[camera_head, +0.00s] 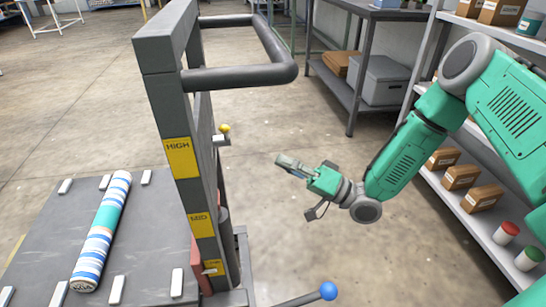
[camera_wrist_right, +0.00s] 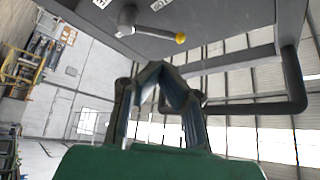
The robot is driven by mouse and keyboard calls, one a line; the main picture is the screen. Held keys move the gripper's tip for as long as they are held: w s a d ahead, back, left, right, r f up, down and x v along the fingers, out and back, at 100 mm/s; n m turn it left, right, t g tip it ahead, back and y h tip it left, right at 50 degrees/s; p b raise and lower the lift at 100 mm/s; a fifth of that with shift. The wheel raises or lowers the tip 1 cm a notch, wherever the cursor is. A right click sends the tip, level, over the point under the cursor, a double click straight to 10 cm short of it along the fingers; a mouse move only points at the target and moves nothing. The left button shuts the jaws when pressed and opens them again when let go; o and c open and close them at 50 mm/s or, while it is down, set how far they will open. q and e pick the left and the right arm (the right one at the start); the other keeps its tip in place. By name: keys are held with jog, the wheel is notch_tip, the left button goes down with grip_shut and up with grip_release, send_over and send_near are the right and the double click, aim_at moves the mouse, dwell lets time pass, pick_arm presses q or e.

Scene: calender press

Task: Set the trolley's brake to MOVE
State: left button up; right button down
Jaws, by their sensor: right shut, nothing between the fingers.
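In the wrist view this lever (camera_wrist_right: 180,38) hangs from a grey plate with two small white labels, too small and turned to read. My right gripper (camera_head: 286,162) is shut and empty, to the right of the knob and apart from it. In the wrist view its fingertips (camera_wrist_right: 162,68) meet just below the lever. My left gripper is out of view.
A dark push handle (camera_head: 240,76) reaches right from the post's top. A lever with a blue ball (camera_head: 328,290) is low in front. A striped roll (camera_head: 102,230) lies on the trolley's deck. Shelves with boxes (camera_head: 460,178) stand at right. Floor between post and shelves is free.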

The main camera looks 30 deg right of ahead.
aim_at(222, 136)
jog(key=b+x, duration=0.2)
jog(key=x, duration=0.9)
jog(key=shift+w+a, duration=0.25)
jog(key=shift+r, duration=0.1)
jog(key=shift+w+r+m+h+p, duration=0.1)
jog(key=shift+r+m+h+p, duration=0.1)
jog(key=shift+m+h+p, duration=0.25)
